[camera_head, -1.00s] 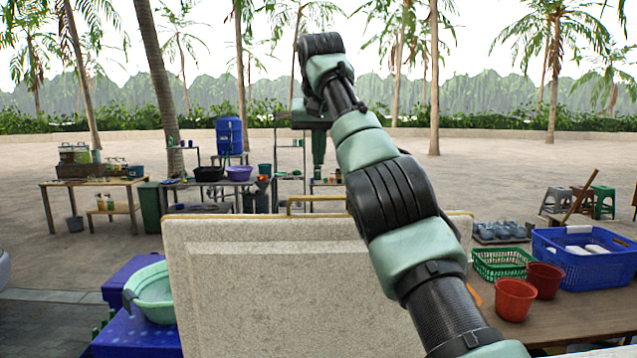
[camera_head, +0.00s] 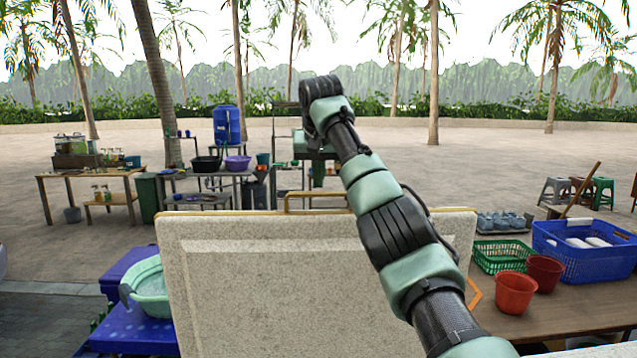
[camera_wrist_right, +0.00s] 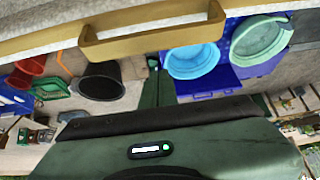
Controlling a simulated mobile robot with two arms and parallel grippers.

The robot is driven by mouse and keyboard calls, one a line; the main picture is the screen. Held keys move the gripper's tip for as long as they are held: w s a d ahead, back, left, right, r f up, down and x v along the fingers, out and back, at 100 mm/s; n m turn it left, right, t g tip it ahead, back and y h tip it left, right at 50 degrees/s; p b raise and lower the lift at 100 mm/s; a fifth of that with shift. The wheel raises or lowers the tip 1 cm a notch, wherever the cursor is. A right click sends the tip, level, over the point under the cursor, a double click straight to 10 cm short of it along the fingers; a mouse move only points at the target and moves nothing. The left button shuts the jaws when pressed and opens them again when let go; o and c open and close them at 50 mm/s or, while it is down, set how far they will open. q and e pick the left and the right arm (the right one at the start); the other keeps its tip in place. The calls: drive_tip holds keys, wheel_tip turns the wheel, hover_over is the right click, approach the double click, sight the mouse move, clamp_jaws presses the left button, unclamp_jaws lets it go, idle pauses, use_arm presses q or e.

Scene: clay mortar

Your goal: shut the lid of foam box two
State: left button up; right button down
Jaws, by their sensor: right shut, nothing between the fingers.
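The pale speckled foam box lid (camera_head: 240,270) stands raised and close to upright in the head view, its panelled face toward me. A brass-coloured handle (camera_head: 300,196) sits at its top edge and also shows in the right wrist view (camera_wrist_right: 150,38). My right arm reaches over the lid's top edge from the lower right. My right gripper (camera_head: 317,178) points down on the far side of the lid. It is shut and empty, with its fingers (camera_wrist_right: 154,68) just beside the handle in the wrist view. I cannot tell whether they touch the lid. My left gripper is out of view.
A blue basket (camera_head: 575,262), a green basket (camera_head: 500,258) and red pots (camera_head: 514,292) stand on a wooden table at right. A green basin (camera_head: 150,285) sits on a blue crate (camera_head: 140,333) at left. Open paved ground lies beyond the lid.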

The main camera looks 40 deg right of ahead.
sight(319, 210)
drive_tip(key=shift+s+a+r, duration=0.1)
drive_tip(key=shift+s+a, duration=0.55)
drive_tip(key=shift+s, duration=0.15)
drive_tip(key=shift+s+a, duration=0.25)
drive_tip(key=shift+s+f, duration=0.1)
drive_tip(key=shift+f, duration=0.2)
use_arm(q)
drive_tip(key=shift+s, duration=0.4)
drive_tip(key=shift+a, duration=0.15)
use_arm(e)
drive_tip(key=shift+a+r, duration=0.1)
drive_tip(key=shift+a, duration=0.05)
